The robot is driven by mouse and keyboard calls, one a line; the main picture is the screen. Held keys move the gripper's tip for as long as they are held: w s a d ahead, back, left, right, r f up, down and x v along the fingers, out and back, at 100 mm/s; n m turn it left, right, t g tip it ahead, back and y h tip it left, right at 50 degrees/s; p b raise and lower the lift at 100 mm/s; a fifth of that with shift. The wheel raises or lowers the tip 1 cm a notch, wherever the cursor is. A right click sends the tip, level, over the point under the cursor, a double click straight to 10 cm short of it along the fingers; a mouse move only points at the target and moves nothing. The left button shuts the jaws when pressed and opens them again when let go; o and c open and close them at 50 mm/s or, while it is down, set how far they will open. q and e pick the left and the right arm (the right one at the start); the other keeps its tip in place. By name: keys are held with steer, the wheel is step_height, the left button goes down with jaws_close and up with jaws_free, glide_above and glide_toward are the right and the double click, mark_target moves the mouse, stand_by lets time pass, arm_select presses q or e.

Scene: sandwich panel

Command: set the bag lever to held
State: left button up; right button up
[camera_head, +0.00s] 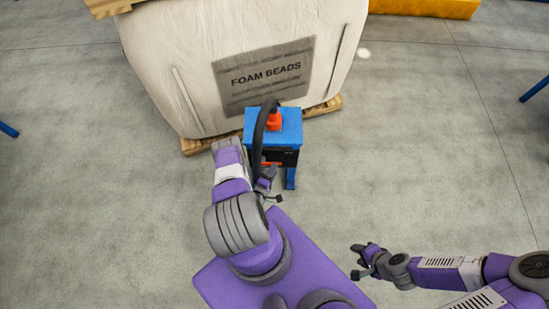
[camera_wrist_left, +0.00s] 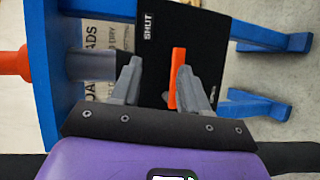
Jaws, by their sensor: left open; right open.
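The orange lever (camera_wrist_left: 177,78) stands on a black panel (camera_wrist_left: 157,55) of the blue stand. In the left wrist view it lies between the fingers of my left gripper (camera_wrist_left: 155,82), which is open, with a gap on the left; contact with the right finger cannot be told. One panel label reads SHUT; another, by the right finger, is partly hidden. In the head view the blue stand (camera_head: 285,124) is in front of a white bag marked FOAM BEADS (camera_head: 185,90). My left gripper (camera_head: 268,187) is at its front. My right gripper (camera_head: 358,262) is open and empty, away from the stand.
An orange fitting (camera_head: 274,121) and a black curved hose (camera_head: 257,135) are at the stand's top, close to my left arm. The bag rests on a wooden pallet (camera_head: 325,108). A yellow block (camera_head: 425,7) lies at the back right.

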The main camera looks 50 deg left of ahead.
arm_select(q)
steer(key=shift+s+d, duration=0.25)
steer(key=shift+s, duration=0.35)
steer(key=shift+s+d, duration=0.3)
steer(key=shift+s, duration=0.35)
steer(key=shift+s+d, duration=0.25)
steer(key=shift+s, duration=0.35)
steer(key=shift+w, duration=0.1)
steer(key=w+d+r+m+g+h+p, duration=0.2)
steer(key=w+d+r+m+g+h, duration=0.55)
steer(key=w+d+m, duration=0.35)
steer(key=s+d+r+m+g+h, duration=0.2)
steer(key=s+d+r+m+g, duration=0.4)
steer(key=s+d+r, duration=0.5)
steer(key=d+r+m, duration=0.1)
steer(key=d+m, duration=0.1)
steer(key=d, duration=0.1)
steer(key=shift+s+r+m, duration=0.3)
steer(key=shift+s+r, duration=0.05)
